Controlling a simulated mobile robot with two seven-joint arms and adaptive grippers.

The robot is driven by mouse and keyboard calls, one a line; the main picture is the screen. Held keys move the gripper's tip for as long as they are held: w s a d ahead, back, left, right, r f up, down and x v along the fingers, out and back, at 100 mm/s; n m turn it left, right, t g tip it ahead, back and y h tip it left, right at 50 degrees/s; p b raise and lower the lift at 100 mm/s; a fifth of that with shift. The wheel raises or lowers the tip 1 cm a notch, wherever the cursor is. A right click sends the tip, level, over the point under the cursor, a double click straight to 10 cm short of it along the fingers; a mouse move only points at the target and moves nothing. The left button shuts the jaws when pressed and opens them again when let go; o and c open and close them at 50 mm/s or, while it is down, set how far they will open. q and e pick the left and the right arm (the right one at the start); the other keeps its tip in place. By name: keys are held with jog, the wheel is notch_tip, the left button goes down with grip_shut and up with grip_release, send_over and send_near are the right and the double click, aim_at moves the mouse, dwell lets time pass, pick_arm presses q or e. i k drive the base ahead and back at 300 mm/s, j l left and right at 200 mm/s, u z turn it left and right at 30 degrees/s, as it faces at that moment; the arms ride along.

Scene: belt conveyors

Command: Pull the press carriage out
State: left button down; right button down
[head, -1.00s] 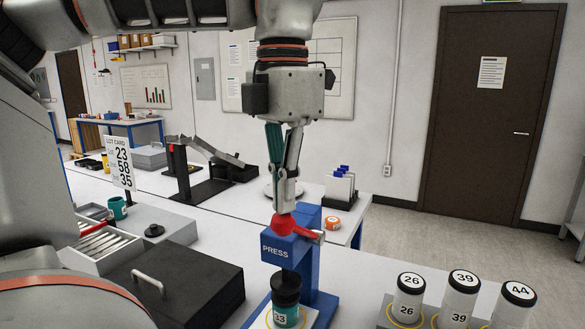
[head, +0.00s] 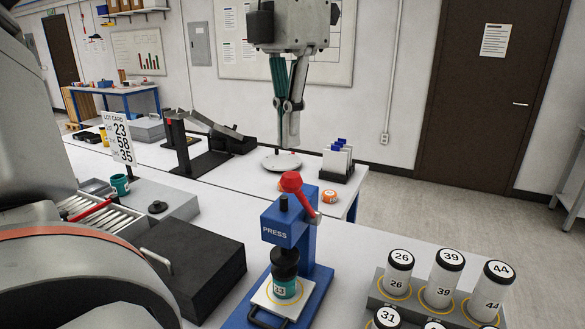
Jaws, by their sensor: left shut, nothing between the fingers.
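The blue press (head: 279,229) stands on the bench at lower centre, with its red lever (head: 292,183) pointing up. The press carriage (head: 262,299) is a pale plate with a black handle (head: 265,320) at its front, cut by the lower picture edge. My left gripper (head: 288,146) is shut and empty, above and behind the press, clear of the lever. My right gripper is out of view.
A rack (head: 375,292) of numbered white cylinders stands right of the press. A black box with a handle (head: 195,265) sits to the left. An orange roll (head: 329,196) and a card holder (head: 338,165) lie behind. A lot card (head: 118,138) stands at left.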

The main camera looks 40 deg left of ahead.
aim_at(290, 309)
jog(key=k, duration=1.5)
